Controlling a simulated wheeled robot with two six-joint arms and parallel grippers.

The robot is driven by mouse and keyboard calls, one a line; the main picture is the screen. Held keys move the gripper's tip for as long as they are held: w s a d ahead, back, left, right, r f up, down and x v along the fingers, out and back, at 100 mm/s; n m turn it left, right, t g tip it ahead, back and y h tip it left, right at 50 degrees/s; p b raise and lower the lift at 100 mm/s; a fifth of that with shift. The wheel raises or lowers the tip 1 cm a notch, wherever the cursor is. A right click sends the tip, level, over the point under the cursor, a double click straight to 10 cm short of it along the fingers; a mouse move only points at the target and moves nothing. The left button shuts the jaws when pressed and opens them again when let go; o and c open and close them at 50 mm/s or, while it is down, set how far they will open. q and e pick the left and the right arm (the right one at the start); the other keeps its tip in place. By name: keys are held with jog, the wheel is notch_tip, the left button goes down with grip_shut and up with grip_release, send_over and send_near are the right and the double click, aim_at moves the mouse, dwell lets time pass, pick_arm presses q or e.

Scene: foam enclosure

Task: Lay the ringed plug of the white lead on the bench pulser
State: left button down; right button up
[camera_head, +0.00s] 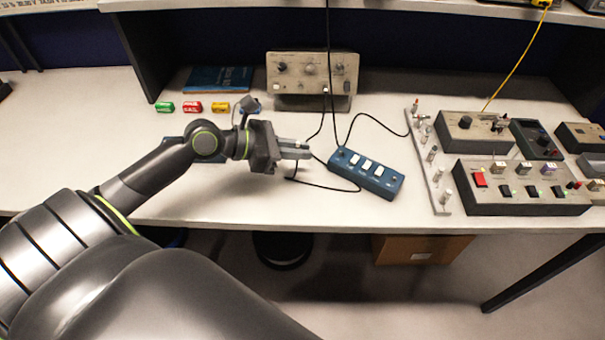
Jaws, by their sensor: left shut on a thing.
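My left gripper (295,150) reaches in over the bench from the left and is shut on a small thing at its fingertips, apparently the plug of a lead. The fingers hide most of it, and I cannot make out a ring. A beige box with knobs (312,75), which looks like the bench pulser, stands behind and above the gripper in the picture. Thin dark leads (330,187) run near the fingertips; no lead shows clearly as white. My right gripper is not in view.
A blue box with white switches (366,174) lies just right of my left gripper. Panels with knobs and switches (520,190) fill the right side. Green, red and yellow small blocks (192,107) and a blue book (218,79) lie at the left. The bench (60,140) is clear at far left.

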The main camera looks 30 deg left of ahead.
aim_at(298, 181)
pick_arm(q)
notch_tip(298, 181, down, 3)
jog(key=shift+f, duration=0.2)
notch_tip(298, 181, down, 2)
jog(key=shift+f+b, duration=0.2)
jog(key=shift+b, duration=0.3)
jog(key=shift+f, duration=0.45)
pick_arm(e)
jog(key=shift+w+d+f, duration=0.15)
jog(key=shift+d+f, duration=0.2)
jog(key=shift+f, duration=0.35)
pick_arm(q)
jog(key=shift+f, duration=0.55)
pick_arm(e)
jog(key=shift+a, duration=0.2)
pick_arm(q)
jog(key=c, duration=1.4)
grip_release()
jog(key=shift+c, duration=0.2)
jog(key=shift+r, duration=0.15)
